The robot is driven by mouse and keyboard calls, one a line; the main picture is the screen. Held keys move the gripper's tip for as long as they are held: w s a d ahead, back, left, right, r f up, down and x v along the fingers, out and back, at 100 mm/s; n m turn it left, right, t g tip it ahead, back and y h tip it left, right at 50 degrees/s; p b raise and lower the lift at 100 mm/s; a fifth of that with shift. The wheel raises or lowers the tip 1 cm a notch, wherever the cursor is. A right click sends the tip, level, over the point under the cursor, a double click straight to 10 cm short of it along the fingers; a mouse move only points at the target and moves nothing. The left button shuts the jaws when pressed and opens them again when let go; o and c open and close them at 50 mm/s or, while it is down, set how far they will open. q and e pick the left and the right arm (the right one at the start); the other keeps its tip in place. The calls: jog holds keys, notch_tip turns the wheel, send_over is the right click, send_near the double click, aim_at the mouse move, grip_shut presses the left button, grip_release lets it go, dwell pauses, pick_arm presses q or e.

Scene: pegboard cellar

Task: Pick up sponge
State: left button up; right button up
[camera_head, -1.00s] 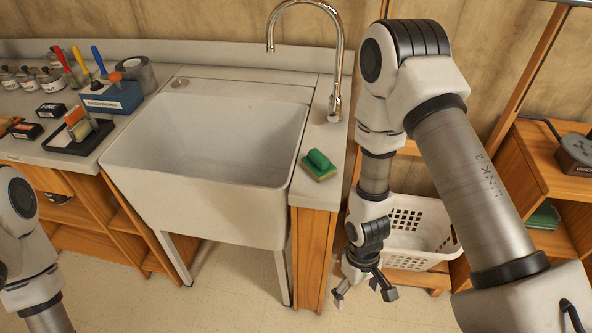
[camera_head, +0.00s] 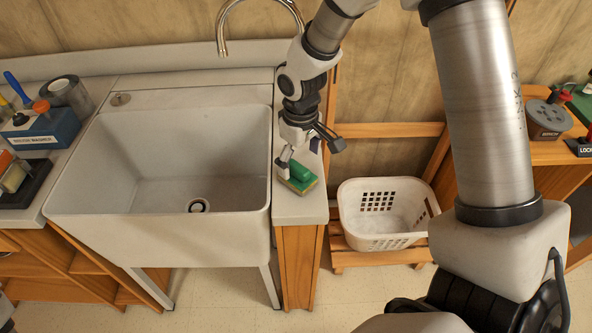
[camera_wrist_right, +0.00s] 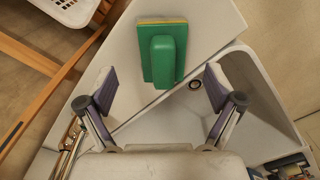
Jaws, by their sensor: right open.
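The sponge (camera_head: 299,180) is green with a raised green grip and a thin yellow layer. It lies on the narrow white counter strip to the right of the sink. My right gripper (camera_head: 304,152) is just above and behind it, pointing down, with its fingers spread and empty. In the right wrist view the sponge (camera_wrist_right: 162,52) is ahead of the open right gripper (camera_wrist_right: 160,88), roughly centred between the fingertips, with the grip facing the camera. I cannot tell from the head view whether a finger touches it.
The white sink (camera_head: 160,215) is directly left of the sponge. The curved faucet (camera_head: 222,35) rises behind, close to my right arm. A white basket (camera_head: 385,242) stands lower on the right. A blue box (camera_head: 40,130) and a black tray (camera_head: 22,190) sit at far left.

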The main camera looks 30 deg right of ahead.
aim_at(298, 167)
jog(key=f, duration=0.4)
jog(key=shift+w+a+f, duration=0.25)
jog(key=shift+w+f, duration=0.1)
jog(key=shift+w, duration=0.05)
jog(key=shift+s, duration=0.3)
jog(key=c, duration=0.3)
jog(key=shift+s+r, duration=0.1)
jog(key=shift+r, duration=0.1)
jog(key=c, duration=0.6)
pick_arm(q)
jog(key=shift+w+r, duration=0.15)
jog(key=shift+w, duration=0.05)
pick_arm(e)
jog(key=shift+c, duration=1.4)
pick_arm(q)
jog(key=shift+r, duration=0.1)
